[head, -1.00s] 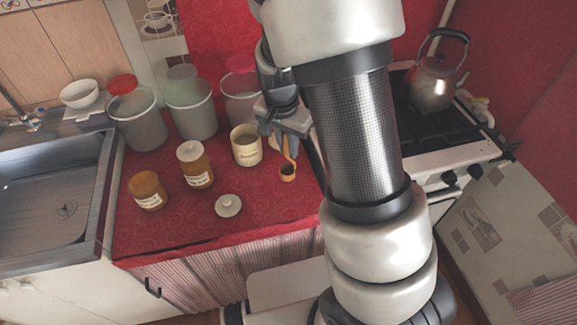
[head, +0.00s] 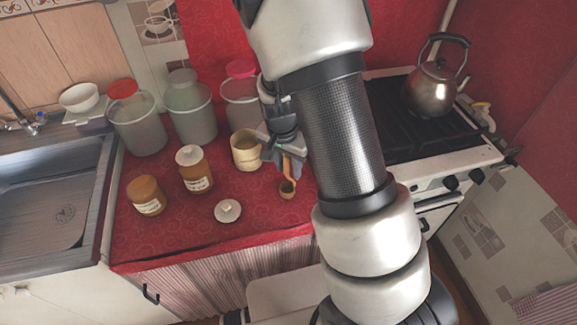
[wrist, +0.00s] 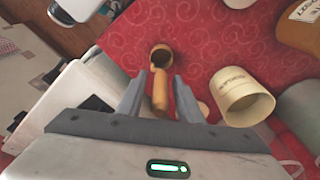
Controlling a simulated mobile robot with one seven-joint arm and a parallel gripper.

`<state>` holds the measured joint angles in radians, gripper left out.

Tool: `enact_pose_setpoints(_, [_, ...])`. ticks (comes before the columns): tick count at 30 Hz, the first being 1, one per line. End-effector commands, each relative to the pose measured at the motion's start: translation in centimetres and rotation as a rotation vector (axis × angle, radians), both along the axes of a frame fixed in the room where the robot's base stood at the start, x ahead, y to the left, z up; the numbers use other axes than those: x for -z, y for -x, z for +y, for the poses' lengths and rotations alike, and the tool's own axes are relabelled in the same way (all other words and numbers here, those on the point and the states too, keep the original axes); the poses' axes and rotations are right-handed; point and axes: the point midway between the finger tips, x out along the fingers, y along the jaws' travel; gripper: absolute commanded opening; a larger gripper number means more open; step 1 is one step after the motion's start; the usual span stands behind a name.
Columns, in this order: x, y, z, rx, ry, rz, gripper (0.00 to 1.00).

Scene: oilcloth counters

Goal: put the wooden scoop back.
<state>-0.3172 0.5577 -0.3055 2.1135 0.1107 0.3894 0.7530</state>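The wooden scoop (head: 287,188) is upright, bowl low and handle up, over the front right of the red counter. My gripper (head: 284,148) is shut on its handle; in the wrist view the handle of the scoop (wrist: 160,88) lies between the two fingers of my gripper (wrist: 160,92). I cannot tell whether the bowl touches the cloth. A cream canister (head: 246,150) with dark lettering stands open just left of my gripper. The canister (wrist: 243,97) shows to the right in the wrist view. A round pale lid with a knob (head: 228,211) lies on the counter in front.
Two labelled amber jars (head: 146,196) (head: 195,170) stand left of the canister. Several large clear jars (head: 138,124) line the back. The sink (head: 50,205) is left; the stove with a kettle (head: 432,88) is right. The counter's front is mostly clear.

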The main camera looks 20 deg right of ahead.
Motion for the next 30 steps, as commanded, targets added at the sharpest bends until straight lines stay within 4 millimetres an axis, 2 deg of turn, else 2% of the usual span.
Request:
enact_pose_setpoints(8, [-0.1, 0.0, 0.0, 0.000, 0.000, 0.000, 0.34])
enact_pose_setpoints(12, [-1.1, 0.0, 0.1, -0.001, -0.001, -0.003, 0.34])
enact_pose_setpoints(14, [-2.0, 0.1, 0.3, -0.002, 0.000, -0.003, 0.34])
enact_pose_setpoints(24, [-9.1, 0.9, 1.1, -0.002, -0.002, -0.005, 0.34])
enact_pose_setpoints(30, [-11.6, 1.2, 1.3, 0.000, -0.001, -0.003, 0.34])
